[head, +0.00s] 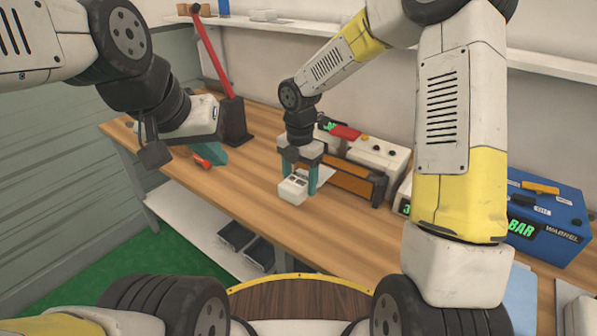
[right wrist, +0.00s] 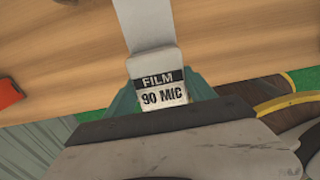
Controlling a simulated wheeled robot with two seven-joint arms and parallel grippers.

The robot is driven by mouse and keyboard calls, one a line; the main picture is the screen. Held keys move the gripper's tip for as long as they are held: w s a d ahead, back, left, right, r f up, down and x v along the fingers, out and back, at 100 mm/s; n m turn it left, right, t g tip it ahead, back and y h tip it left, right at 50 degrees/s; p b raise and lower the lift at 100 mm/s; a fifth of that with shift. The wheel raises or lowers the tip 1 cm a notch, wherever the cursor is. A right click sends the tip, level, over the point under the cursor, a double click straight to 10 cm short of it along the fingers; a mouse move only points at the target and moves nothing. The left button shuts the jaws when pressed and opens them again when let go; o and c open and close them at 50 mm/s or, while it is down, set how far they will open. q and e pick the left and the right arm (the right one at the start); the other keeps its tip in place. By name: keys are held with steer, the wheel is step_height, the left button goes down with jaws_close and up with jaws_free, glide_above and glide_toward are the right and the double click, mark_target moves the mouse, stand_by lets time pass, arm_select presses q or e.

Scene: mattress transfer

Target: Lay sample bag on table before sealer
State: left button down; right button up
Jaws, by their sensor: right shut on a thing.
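My right gripper (head: 299,180) is shut on a white block (head: 292,191) above the table near its front edge. In the right wrist view the block (right wrist: 160,88) reads "FILM 90 MIC", and a pale flat strip (right wrist: 148,25) extends from it. I cannot tell whether this strip is the sample bag itself. The sealer (head: 375,158), a white machine with a red handle and brown-orange front, stands behind and right of the gripper. My left gripper (head: 212,152) is low over the left part of the table (head: 245,180); its jaw opening is hidden.
A red object (head: 202,162) lies by my left gripper. A black stand with a red lever (head: 234,118) is at the back left. A blue device (head: 548,222) stands at the right. Dark bins (head: 235,237) sit on the lower shelf. Bare table lies between the grippers.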

glide_above(299, 218)
steer(key=shift+f, duration=4.5)
steer(key=shift+f, duration=0.7)
steer(key=o, duration=1.6)
steer(key=shift+c, duration=0.2)
steer(key=shift+r, duration=3.95)
